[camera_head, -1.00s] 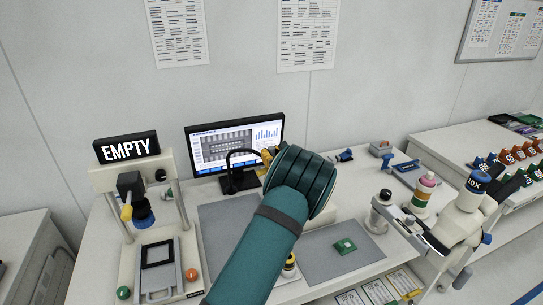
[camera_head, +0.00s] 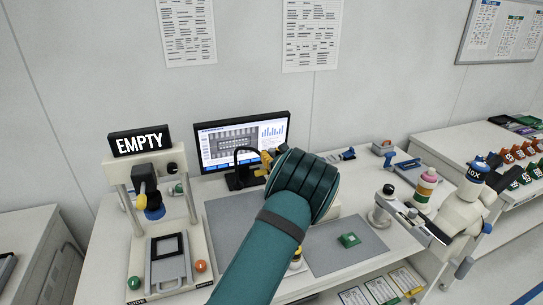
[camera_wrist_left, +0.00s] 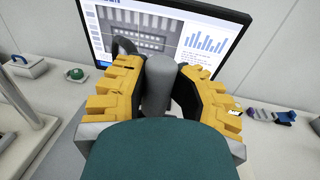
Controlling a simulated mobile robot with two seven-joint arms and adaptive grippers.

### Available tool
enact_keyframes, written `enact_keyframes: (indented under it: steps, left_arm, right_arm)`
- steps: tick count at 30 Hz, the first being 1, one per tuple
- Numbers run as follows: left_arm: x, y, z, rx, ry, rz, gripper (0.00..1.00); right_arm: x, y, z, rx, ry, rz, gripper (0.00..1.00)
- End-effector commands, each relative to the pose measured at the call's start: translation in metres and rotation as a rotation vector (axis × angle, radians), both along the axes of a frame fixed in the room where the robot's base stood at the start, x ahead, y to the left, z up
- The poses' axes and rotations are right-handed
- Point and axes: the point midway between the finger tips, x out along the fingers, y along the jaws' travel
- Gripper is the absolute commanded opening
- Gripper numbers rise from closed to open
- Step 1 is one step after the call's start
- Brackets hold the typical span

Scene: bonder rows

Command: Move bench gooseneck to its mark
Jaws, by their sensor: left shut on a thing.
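The bench gooseneck (camera_head: 238,162) is a thin black arched neck in front of the monitor in the head view. My left gripper (camera_head: 268,160) has yellow fingers and is at the right end of the arch, partly hidden by my green wrist. In the left wrist view the gripper (camera_wrist_left: 159,90) is shut on the gooseneck's grey cylindrical head (camera_wrist_left: 160,82), with part of the dark neck (camera_wrist_left: 124,46) showing behind it. The gooseneck's base is hard to make out against the dark monitor stand. I cannot make out its mark. My right gripper is not in view.
The monitor (camera_head: 222,147) stands close behind the gooseneck. A bonder-like machine with an EMPTY sign (camera_head: 139,141) is at the left. Grey mats (camera_head: 345,262) cover the bench middle, one with a green block (camera_head: 350,240). A microscope (camera_head: 465,205) stands at the right.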

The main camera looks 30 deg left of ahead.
Motion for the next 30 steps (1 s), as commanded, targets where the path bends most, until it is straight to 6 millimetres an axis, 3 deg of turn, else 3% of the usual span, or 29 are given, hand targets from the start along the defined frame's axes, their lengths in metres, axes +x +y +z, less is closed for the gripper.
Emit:
enact_keyframes:
  steps: [1,2,3,4,17,30]
  left_arm:
    - [0.000,-0.002,-0.001,-0.002,0.001,-0.002,0.00]
    - [0.000,-0.002,-0.001,-0.002,0.001,-0.002,0.35]
    - [0.000,-0.002,-0.001,-0.002,0.001,-0.002,0.49]
    - [0.000,-0.002,-0.001,-0.002,0.001,-0.002,0.56]
    - [-0.004,-0.009,0.000,-0.002,0.001,-0.003,0.56]
    - [-0.049,-0.079,0.000,-0.002,0.001,-0.005,0.56]
  right_arm:
    - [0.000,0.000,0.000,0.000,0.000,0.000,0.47]
    - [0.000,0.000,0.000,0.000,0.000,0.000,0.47]
    - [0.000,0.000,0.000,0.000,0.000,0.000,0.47]
    - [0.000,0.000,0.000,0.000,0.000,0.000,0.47]
    - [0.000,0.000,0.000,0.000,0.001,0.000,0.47]
    - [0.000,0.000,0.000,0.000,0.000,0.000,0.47]
